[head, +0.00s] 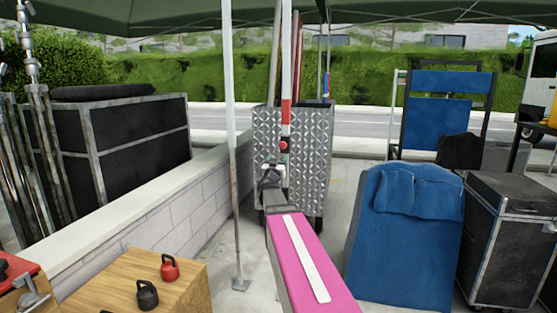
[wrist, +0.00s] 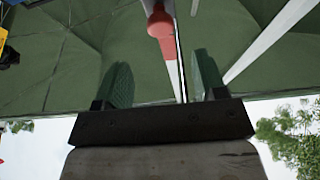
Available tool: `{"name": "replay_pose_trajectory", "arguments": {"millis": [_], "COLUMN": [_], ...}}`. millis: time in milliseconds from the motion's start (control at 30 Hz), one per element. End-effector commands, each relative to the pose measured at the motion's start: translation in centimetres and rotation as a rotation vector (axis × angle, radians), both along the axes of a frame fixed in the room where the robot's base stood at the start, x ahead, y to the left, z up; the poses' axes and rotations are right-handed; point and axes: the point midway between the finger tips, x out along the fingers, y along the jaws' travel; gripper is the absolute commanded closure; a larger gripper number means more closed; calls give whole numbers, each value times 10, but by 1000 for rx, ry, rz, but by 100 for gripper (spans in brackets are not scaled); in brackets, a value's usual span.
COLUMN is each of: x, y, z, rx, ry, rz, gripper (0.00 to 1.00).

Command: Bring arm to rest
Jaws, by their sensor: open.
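My arm, a pink link with a white strip, reaches forward in the middle of the head view. My gripper (wrist: 161,78) shows clearly in the wrist view, pointing up toward the green canopy. Its two dark fingers stand wide apart with nothing gripped between them. A red and white pole (wrist: 163,28) shows in the gap beyond the fingertips; I cannot tell how far away it is. In the head view the gripper's fingers are too small to make out against the metal cart.
A diamond-plate metal cart (head: 306,160) stands ahead. A canopy post (head: 232,120) and low block wall (head: 160,215) are left. A wooden box (head: 95,285) carries a red kettlebell (head: 170,268) and a black kettlebell (head: 147,295). A blue padded item (head: 405,245) and black case (head: 510,240) stand right.

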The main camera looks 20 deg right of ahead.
Motion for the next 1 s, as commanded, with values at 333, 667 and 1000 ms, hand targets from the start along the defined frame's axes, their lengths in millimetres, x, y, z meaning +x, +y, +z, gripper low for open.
{"name": "replay_pose_trajectory", "arguments": {"millis": [333, 667, 1000], "x": [1, -3, -92], "y": [9, 94, 180], "z": [-10, -115, -270], "rx": [6, 95, 301], "ry": [31, 398, 1036], "rz": [40, 393, 635], "gripper": [35, 35, 35]}}
